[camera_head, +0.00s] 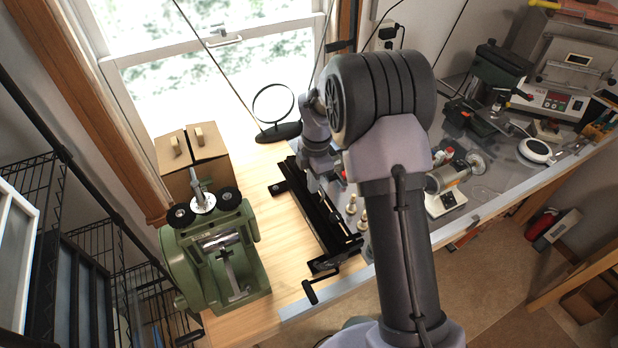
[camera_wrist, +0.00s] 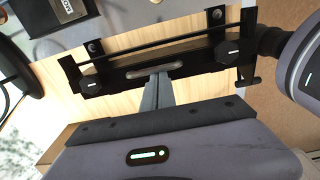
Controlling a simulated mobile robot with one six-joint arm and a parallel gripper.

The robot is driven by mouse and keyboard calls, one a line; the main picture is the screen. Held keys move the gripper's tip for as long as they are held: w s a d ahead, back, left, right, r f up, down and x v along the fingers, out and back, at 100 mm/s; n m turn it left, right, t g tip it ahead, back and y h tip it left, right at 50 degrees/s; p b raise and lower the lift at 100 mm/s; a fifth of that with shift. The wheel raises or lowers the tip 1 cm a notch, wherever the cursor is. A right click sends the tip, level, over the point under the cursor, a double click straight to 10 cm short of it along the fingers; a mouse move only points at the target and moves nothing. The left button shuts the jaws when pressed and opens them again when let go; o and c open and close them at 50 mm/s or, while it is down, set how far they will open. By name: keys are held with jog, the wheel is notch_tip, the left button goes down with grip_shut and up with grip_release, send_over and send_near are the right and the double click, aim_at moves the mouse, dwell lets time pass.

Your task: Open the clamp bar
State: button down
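A long black metal brake with a clamp bar (camera_head: 322,222) lies on the wooden bench in the head view, beside my arm. In the wrist view the clamp bar (camera_wrist: 205,63) runs across the picture, with a pale slot-like handle at its middle and dark knobs near both ends. My gripper (camera_wrist: 158,76) points at this middle part. Its two fingers look close together, with their tips at or just below the handle. I cannot tell whether they touch or pinch it.
A green roller machine (camera_head: 215,255) and a cardboard box (camera_head: 195,160) stand left of the brake. A round black-framed stand (camera_head: 277,130) is behind it. Small brass parts and a lathe-like tool (camera_head: 455,185) are to the right. Bare wood (camera_head: 285,235) lies between the green machine and the brake.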

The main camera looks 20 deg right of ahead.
jog(key=shift+d+r+y+p, duration=0.45)
jog(key=shift+d+r+y, duration=0.05)
jog(key=shift+r, duration=0.05)
jog(key=w+d+f+y+p, duration=0.1)
jog(key=w+d+f+p, duration=0.1)
jog(key=d, duration=0.9)
jog(key=shift+w+d+f+p, duration=0.2)
jog(key=shift+f+p, duration=0.15)
jog(key=shift+f, duration=0.1)
jog(key=shift+g+y, duration=0.3)
